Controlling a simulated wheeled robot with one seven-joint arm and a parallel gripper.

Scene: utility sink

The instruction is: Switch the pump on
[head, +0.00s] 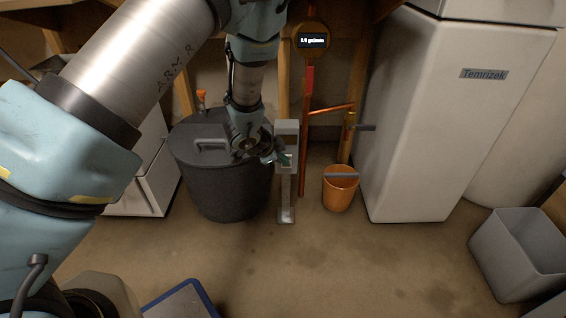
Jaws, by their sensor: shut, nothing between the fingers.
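A grey post (286,197) stands on the floor in the middle of the view, with a grey box (287,128) at its top and a small light-framed plate, which looks like a switch, just below. My gripper (284,159) reaches in from the upper left, and its shut fingertips are at this plate. They partly cover it, so I cannot tell whether they touch it or which way the switch is set. A round orange gauge (312,41) with a small dark display is on the copper pipe behind. Its digits are too small to read surely. No part is clearly marked as the pump.
A dark lidded bin (225,185) stands close left of the post. A copper pipe (305,150) with a red handle and an orange bucket (340,190) are to the right. A tall white cabinet (440,120) and a grey tub (515,250) stand farther right. The front floor is mostly clear.

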